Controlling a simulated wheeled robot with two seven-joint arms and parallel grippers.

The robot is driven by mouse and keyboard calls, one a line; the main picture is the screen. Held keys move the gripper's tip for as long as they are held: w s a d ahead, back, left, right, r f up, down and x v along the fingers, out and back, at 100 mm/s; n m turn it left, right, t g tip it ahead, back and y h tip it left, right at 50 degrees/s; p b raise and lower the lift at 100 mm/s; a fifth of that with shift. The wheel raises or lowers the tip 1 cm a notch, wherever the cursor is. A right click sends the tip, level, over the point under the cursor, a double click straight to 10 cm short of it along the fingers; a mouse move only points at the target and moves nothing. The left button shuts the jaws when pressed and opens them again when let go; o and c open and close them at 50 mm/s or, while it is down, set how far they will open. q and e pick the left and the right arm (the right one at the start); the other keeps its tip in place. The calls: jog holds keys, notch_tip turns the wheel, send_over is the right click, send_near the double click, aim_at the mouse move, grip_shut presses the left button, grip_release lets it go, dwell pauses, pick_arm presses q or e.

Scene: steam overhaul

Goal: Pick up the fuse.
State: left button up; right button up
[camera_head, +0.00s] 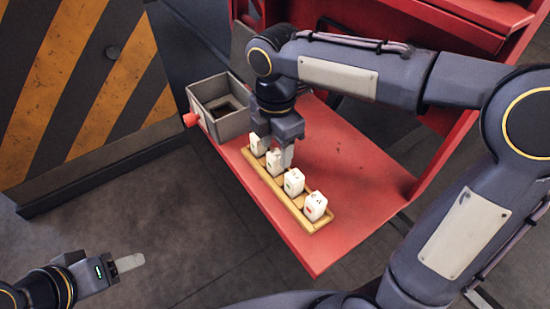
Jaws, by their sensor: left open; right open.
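Several white block-shaped fuses stand in a row in a tan wooden tray (303,222) on a red shelf. The nearest fuse (315,206) bears a reddish mark, and the one behind it (294,182) a greenish mark. Another fuse (273,162) is close under my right gripper (277,154), and the farthest fuse (257,144) is just left of it. My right gripper points down, open, at the far half of the row. I cannot tell whether its fingers touch a fuse. My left gripper (130,263) is open and empty, low at the left, away from the tray.
A grey open-topped box (220,105) with a red knob (190,119) on its side stands at the shelf's back left. The red shelf (350,165) is clear right of the tray. A yellow-and-black striped panel (85,85) stands at the left. Grey floor lies below.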

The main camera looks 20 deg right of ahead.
aim_at(276, 154)
jog(key=shift+f, duration=1.7)
jog(key=shift+c, duration=0.2)
jog(key=c, duration=1)
jog(key=shift+c, duration=0.2)
jog(key=shift+r, duration=0.15)
jog(key=shift+w+r, duration=0.1)
jog(key=shift+r, duration=0.55)
jog(key=s+a+r+b, duration=0.2)
jog(key=s+r, duration=0.9)
jog(key=s, duration=0.3)
jog(key=shift+a+r+b, duration=0.25)
jog(key=shift+b, duration=0.15)
